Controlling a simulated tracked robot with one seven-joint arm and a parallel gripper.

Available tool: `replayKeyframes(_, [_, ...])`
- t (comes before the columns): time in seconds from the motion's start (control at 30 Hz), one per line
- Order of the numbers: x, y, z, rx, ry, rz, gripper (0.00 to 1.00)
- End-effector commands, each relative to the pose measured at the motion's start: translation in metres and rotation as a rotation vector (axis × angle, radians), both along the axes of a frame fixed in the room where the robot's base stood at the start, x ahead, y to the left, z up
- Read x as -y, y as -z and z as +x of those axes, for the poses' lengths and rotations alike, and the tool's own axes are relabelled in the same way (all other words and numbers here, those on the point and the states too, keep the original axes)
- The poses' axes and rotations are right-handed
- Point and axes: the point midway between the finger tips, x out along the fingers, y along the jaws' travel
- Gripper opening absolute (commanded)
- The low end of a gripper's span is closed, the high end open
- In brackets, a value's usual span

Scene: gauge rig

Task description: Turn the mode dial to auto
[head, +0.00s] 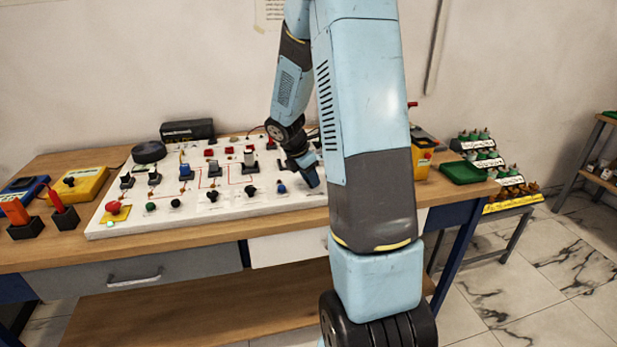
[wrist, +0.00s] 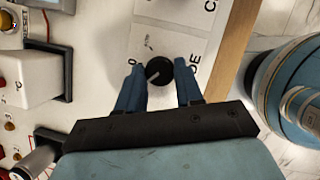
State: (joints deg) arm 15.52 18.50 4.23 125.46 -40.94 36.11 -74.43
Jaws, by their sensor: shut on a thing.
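The mode dial (wrist: 158,71) is a round black knob with a pale pointer mark, set on a white label plate on the panel. In the wrist view it sits between the two blue fingers of my gripper (wrist: 159,80), which are shut on it. Printed letters, partly cut off, show beside the dial, "DE" among them; I cannot read which setting the pointer is at. In the head view my gripper (head: 306,173) is down at the right end of the white panel (head: 130,219), and the dial is hidden there.
The panel carries several switches and knobs, a red button (head: 113,207) and a blue knob (head: 281,188) left of my gripper. A yellow box (head: 80,185) stands on the bench at left. A green tray (head: 466,172) is at right. My arm hides the panel's right end.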

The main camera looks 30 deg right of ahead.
Motion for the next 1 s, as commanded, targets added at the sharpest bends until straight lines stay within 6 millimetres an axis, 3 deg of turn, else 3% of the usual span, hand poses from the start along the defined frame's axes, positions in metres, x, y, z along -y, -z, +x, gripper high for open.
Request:
replayKeyframes(0.2, [-0.0042,-0.0006,0.0016,0.003,-0.002,0.0,0.05])
replayKeyframes(0.57, [-0.0028,-0.0011,0.0043,0.006,0.071,0.0,0.05])
replayKeyframes(1.0, [-0.0022,-0.0008,0.0081,0.007,0.434,0.001,0.05])
